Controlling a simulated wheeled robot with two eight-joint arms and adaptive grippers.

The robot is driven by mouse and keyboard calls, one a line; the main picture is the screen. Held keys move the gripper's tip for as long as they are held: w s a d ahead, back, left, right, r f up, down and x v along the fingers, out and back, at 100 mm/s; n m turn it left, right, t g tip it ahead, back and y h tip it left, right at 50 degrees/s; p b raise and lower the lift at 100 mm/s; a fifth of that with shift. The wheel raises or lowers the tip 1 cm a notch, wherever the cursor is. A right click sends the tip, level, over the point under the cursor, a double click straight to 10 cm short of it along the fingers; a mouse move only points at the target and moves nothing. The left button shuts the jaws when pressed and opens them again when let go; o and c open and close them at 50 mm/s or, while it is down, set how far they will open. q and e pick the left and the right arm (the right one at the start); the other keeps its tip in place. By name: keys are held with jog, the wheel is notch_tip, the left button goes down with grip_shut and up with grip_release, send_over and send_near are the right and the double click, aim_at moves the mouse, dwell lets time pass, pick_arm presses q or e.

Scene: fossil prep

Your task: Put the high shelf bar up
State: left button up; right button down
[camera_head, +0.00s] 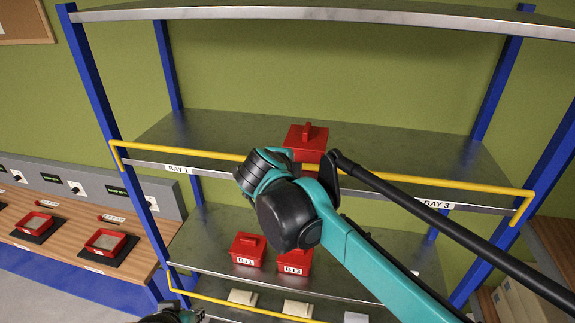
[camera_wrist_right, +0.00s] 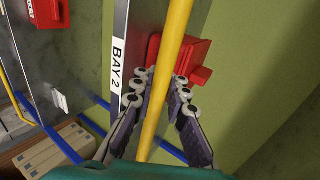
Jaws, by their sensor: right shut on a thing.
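The yellow high shelf bar (camera_head: 405,177) runs across the front of the upper shelf (camera_head: 210,131). In the head view it lies above the front strip, and its short end arms go down from it to the blue posts. I cannot tell whether it is at its stop. My right gripper (camera_wrist_right: 160,85) is shut on the bar near its middle, with a finger on each side. In the head view my own right arm hides those fingers. A red lidded box (camera_head: 306,143) sits on the upper shelf behind the bar. Of my left arm, only a small part shows at the bottom edge.
A lower yellow bar (camera_head: 235,305) hangs below the lower shelf's front edge. Two red boxes, B11 (camera_head: 247,250) and the one beside it (camera_head: 294,262), sit on that shelf. A wooden bench (camera_head: 60,245) with red trays stands at left. Cartons (camera_wrist_right: 62,155) show below.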

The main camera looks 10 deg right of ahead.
jog(key=shift+w, duration=0.1)
dwell(0.4)
jog(key=c, duration=1.5)
grip_release()
jog(key=v, duration=1.2)
jog(key=shift+r, duration=0.15)
